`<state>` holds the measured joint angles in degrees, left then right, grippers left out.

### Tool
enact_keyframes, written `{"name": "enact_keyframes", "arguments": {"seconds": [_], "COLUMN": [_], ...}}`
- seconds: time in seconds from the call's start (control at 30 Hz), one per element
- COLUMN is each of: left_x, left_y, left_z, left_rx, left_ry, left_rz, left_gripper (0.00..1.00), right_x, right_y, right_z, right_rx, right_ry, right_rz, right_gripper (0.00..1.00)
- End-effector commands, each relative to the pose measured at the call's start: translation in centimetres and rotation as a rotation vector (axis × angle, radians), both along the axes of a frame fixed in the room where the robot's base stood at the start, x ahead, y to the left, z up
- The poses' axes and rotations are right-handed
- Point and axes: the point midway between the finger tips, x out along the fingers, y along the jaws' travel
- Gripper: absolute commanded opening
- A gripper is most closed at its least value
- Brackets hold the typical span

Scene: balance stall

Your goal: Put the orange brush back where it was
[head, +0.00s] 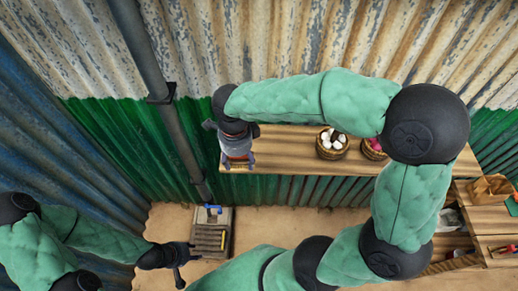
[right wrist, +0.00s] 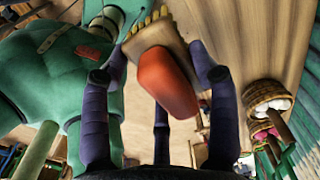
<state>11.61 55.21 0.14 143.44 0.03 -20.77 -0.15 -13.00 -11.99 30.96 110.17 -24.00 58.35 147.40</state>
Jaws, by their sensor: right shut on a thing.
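The orange brush (right wrist: 168,82) is between the fingers of my right gripper in the right wrist view. Its wooden head and yellow bristles point away from the palm. My right gripper (right wrist: 158,75) is shut on it. In the head view my right gripper (head: 238,160) is at the left end of the wooden shelf (head: 285,150); the brush is mostly hidden there. I cannot tell whether the brush touches the shelf. My left gripper (head: 188,268) is low at the left, empty, with its fingers apart.
A basket of white things (head: 332,143) and a basket of pink things (head: 374,148) stand on the shelf to the right. A platform with a blue handle (head: 211,232) is on the sandy floor. A grey pipe (head: 178,120) runs along the wall. Bare shelf lies between gripper and baskets.

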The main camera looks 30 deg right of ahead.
Motion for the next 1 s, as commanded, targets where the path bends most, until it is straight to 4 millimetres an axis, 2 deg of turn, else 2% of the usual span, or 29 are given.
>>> {"name": "enact_keyframes", "arguments": {"seconds": [0.07,0.17,0.53,0.7,0.8,1.0], "left_x": [0.0,0.0,0.0,0.0,0.0,0.0], "left_y": [0.0,0.0,0.0,0.0,0.0,0.0], "left_z": [0.0,-0.1,-0.7,-1.2,-1.3,-1.4], "left_rx": [0.000,0.000,0.000,0.000,0.000,0.000], "left_ry": [0.000,0.000,0.000,0.000,0.000,0.000], "left_rz": [0.000,0.000,0.000,0.000,0.000,0.000], "left_gripper": [0.40,0.40,0.40,0.40,0.40,0.40], "right_x": [0.2,0.8,5.1,6.4,6.9,7.4], "right_y": [0.3,-0.5,-7.0,-8.9,-9.7,-10.4], "right_z": [0.2,-0.3,-3.9,-6.8,-7.9,-8.8], "right_rx": [0.010,0.014,0.012,0.012,0.011,0.012], "right_ry": [-0.007,-0.009,-0.007,-0.005,-0.007,-0.008], "right_rz": [-0.018,-0.030,-0.028,-0.026,-0.023,-0.022], "right_gripper": [0.34,0.34,0.34,0.34,0.34,0.34]}}
